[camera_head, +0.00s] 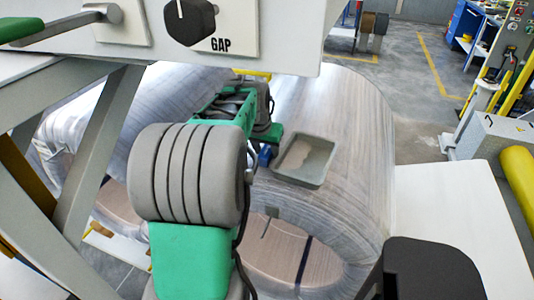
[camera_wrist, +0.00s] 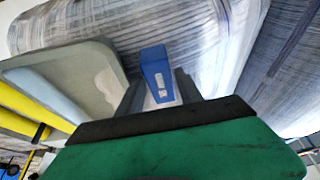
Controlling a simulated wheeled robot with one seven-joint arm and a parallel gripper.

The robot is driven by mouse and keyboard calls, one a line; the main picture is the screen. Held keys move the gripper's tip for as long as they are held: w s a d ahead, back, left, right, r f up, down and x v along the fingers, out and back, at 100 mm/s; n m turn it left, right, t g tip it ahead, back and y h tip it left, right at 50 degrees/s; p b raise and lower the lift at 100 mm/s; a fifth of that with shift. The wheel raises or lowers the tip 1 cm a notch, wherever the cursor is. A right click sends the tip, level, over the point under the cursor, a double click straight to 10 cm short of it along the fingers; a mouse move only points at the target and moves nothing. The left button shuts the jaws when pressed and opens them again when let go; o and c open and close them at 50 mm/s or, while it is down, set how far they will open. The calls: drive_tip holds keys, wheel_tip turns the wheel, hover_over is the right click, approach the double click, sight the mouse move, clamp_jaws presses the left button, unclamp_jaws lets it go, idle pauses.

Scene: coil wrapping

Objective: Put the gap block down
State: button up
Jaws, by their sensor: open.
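The gap block looks to be the small blue block with a pale label (camera_wrist: 157,75), seen between the two dark fingers of my gripper (camera_wrist: 159,92) in the wrist view. The fingers are open, one on each side of it; whether either touches it is hard to tell. In the head view the blue block (camera_head: 265,156) shows as a small patch beside the left edge of a grey tray (camera_head: 327,173). My gripper (camera_head: 264,146) is there above the wrapped coil (camera_head: 345,120). The block's underside is hidden.
The shallow grey tray also shows left of the fingers in the wrist view (camera_wrist: 60,68). A panel marked GAP with a black knob (camera_head: 190,22) hangs over the top of the head view. A white surface (camera_head: 455,225) and yellow roller (camera_head: 518,175) stand at right.

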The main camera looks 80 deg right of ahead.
drive_tip(key=shift+d+f, duration=0.1)
drive_tip(key=shift+f, duration=0.25)
drive_tip(key=shift+c, duration=0.5)
clamp_jaws()
